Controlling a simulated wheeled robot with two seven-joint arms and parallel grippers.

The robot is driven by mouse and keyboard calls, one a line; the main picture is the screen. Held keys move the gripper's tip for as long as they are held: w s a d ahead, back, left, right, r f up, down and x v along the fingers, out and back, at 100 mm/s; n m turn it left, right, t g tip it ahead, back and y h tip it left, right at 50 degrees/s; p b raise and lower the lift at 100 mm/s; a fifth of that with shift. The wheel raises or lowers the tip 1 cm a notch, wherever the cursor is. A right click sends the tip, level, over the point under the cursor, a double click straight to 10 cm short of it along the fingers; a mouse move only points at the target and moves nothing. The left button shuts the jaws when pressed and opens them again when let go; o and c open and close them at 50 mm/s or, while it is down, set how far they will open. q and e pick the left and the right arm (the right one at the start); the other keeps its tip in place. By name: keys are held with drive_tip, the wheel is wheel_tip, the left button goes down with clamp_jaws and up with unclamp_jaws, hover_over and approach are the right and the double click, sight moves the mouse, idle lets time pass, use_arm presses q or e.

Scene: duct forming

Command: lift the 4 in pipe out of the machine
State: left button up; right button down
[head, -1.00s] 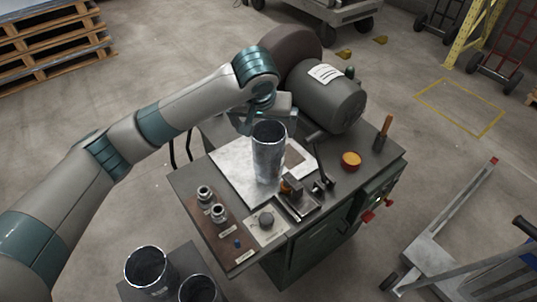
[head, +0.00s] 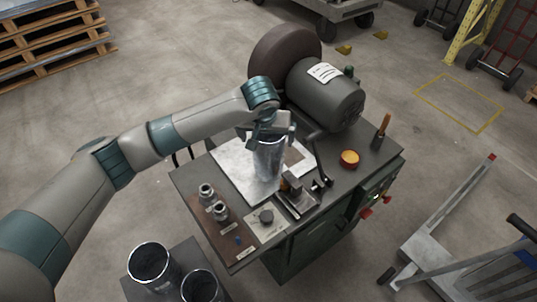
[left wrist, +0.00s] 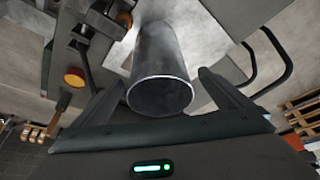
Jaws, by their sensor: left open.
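The grey metal pipe (head: 268,163) stands upright on the machine (head: 300,245), on a pale metal plate. My left gripper (head: 270,132) is over the top of the pipe, its fingers open. In the left wrist view the pipe (left wrist: 160,65) shows its open round end between the two spread fingers of the gripper (left wrist: 160,98). Gaps show between the fingers and the pipe there. The pipe's top rim is partly hidden by the gripper in the head view. My right gripper is not in view.
A motor (head: 325,93) and a dark wheel (head: 283,52) stand behind the pipe. A black lever (head: 320,160) is close on its right, with a yellow-red button (head: 349,158) beyond. Fittings (head: 219,210) lie at the front left. Two other pipes (head: 152,264) stand on a lower surface.

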sight(269, 141)
use_arm(q)
drive_tip(key=p+x, duration=0.2)
drive_tip(key=x, duration=0.1)
drive_tip(key=shift+w+d+f, duration=0.1)
drive_tip(key=shift+w+d, duration=0.05)
drive_tip(key=shift+w, duration=0.1)
drive_tip(key=shift+x, duration=0.75)
drive_tip(key=shift+c, duration=0.2)
drive_tip(key=c, duration=1.7)
